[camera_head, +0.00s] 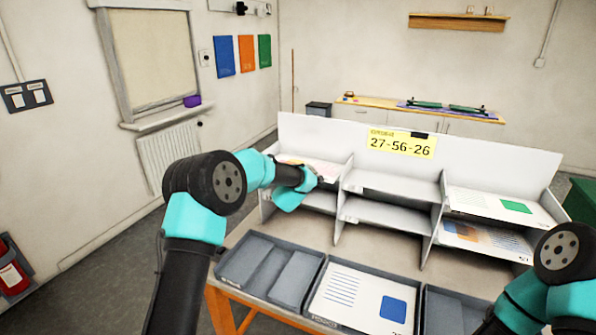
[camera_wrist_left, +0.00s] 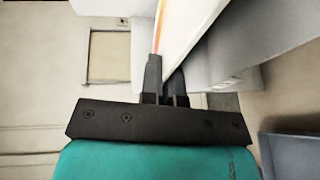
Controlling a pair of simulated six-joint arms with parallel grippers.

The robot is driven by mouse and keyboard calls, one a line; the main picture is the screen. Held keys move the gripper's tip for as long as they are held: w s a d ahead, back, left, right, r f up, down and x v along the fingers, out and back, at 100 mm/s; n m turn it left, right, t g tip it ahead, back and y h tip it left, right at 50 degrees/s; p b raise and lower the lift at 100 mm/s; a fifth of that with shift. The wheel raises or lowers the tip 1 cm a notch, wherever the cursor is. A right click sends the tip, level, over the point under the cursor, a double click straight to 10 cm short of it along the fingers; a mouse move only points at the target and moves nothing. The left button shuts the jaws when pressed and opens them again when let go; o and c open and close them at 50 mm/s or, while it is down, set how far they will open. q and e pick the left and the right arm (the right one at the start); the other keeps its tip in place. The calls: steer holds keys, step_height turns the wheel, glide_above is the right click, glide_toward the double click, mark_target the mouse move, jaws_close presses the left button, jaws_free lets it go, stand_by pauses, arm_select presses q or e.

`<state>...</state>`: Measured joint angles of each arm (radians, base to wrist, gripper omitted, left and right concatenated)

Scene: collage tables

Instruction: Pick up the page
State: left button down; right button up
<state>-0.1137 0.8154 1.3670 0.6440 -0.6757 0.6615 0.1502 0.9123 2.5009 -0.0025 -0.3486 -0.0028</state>
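A white page (camera_head: 325,168) with a pinkish-orange print lies in the upper left compartment of the rack (camera_head: 300,130). My left gripper (camera_head: 318,182) is at the front edge of that compartment. In the left wrist view, the fingers of my left gripper (camera_wrist_left: 166,82) are close together, with the edge of the page (camera_wrist_left: 190,30) between them. The gripper hides part of the page in the head view. My right arm is at the lower right, and its gripper is not visible.
A page with a green block (camera_head: 515,207) and one with orange and blue blocks (camera_head: 468,236) lie in the right compartments. A page with a blue square (camera_head: 345,290) lies in the middle front tray. The left tray (camera_head: 262,247) is empty.

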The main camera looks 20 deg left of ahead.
arm_select(q)
steer(key=shift+r, duration=0.15)
step_height(320, 180, up, 28)
stand_by(0.5)
steer(key=shift+d, duration=0.1)
stand_by(0.4)
